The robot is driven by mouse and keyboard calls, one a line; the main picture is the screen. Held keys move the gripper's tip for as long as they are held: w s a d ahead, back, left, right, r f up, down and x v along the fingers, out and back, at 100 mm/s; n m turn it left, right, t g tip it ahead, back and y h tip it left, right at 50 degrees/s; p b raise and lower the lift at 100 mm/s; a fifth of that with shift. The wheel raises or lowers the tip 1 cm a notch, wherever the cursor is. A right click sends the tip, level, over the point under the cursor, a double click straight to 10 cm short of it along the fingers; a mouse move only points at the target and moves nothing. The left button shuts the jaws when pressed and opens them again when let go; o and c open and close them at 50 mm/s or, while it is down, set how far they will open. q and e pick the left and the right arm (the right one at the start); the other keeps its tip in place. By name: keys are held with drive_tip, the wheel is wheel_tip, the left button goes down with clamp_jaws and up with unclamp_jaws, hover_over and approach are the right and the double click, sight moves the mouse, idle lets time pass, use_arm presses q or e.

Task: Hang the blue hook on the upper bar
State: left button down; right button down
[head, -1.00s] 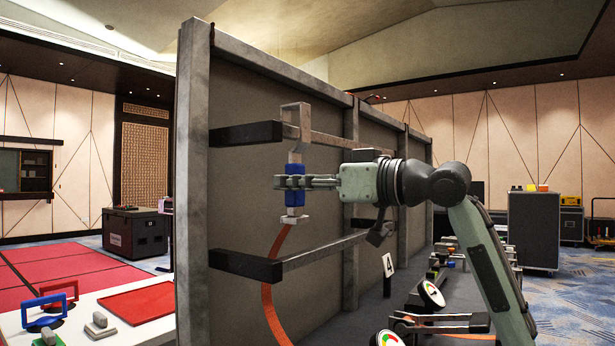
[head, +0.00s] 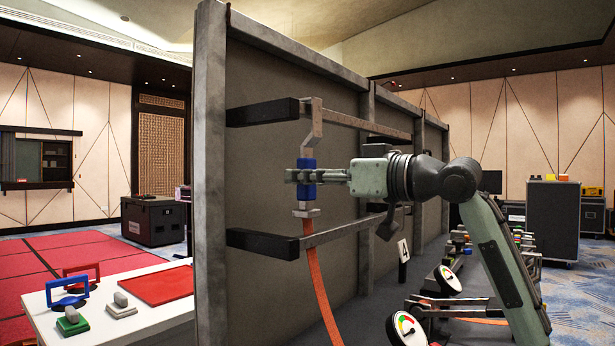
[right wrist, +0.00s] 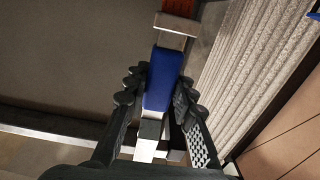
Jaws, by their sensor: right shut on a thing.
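The blue hook (head: 307,165) has a blue grip, a bent pale metal top and an orange strap hanging from its lower end. My right gripper (head: 303,176) is shut on the blue grip and holds the hook upright. In the right wrist view the blue grip (right wrist: 161,80) sits between both fingers. The upper bar (head: 345,118) runs out of a black block on the grey panel. The hook's top overlaps this bar near the block's end; I cannot tell whether it is over the bar or touching it. My left gripper is not in view.
A lower bar (head: 345,231) runs below, behind the hook's lower end and strap. The grey panel (head: 211,170) stands behind both bars. Gauges (head: 407,328) and several small items lie on the dark bench at right. A white table (head: 150,318) with handles is at left.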

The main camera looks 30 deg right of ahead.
drive_tip(key=c, duration=1.2)
unclamp_jaws()
drive_tip(key=v, duration=1.2)
drive_tip(key=shift+f, duration=0.1)
